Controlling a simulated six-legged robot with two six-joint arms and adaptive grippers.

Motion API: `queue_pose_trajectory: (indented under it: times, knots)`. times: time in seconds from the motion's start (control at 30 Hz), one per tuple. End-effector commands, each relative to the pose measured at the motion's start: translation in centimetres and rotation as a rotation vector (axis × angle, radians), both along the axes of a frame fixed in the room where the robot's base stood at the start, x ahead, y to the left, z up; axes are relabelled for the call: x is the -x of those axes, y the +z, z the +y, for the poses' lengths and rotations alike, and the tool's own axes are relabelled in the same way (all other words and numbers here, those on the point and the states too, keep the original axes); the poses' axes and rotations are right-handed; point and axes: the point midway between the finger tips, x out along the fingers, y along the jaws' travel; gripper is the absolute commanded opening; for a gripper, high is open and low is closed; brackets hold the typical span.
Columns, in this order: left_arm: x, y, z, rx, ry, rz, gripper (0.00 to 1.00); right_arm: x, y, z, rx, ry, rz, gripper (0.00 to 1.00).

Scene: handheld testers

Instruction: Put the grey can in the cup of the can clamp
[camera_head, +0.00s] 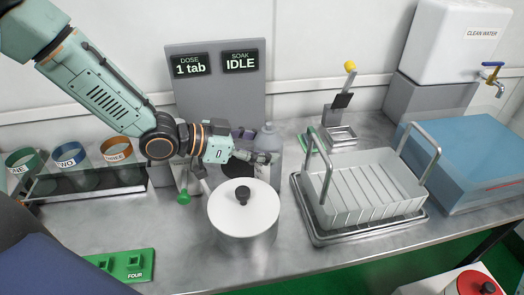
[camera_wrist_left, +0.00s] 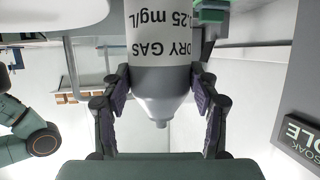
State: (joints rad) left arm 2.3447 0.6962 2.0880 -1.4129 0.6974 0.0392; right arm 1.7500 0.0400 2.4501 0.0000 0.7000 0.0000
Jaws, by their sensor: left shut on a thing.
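The grey can (camera_head: 268,140) stands upright in my left gripper (camera_head: 262,160), just behind the white-lidded pot. In the left wrist view the can (camera_wrist_left: 160,85) has a grey shoulder, a narrow nozzle and a white label reading "DRY GAS". Both fingers of my left gripper (camera_wrist_left: 160,100) press on its sides. I cannot tell whether its base touches the table. A metal stand (camera_head: 342,130) with a yellow-knobbed lever and a small tray-like base is right of the can; I cannot tell whether it is the can clamp. My right gripper is not in view.
The pot (camera_head: 243,210) is close in front of the can. A white basket (camera_head: 365,185) with tall handles stands to the right. A grey display panel (camera_head: 215,85) is behind.

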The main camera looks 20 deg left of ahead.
Motion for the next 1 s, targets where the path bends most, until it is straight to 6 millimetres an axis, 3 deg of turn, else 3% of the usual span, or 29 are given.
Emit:
queue_pose_trajectory:
  times: [0.4, 0.43, 0.7, 1.0]
  knots:
    - [-0.07, -0.59, 0.00, 0.001, 0.000, -0.004, 0.00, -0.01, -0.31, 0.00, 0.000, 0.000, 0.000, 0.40]
    - [-0.05, -0.66, 0.01, -0.001, 0.000, -0.002, 0.61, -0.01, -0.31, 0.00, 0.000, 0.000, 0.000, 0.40]
    - [-0.04, -0.59, 0.00, -0.001, 0.000, -0.002, 0.83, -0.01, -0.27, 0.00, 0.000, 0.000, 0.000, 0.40]
    - [-0.04, -0.51, 0.00, 0.001, 0.001, -0.002, 0.83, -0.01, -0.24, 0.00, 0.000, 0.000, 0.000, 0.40]
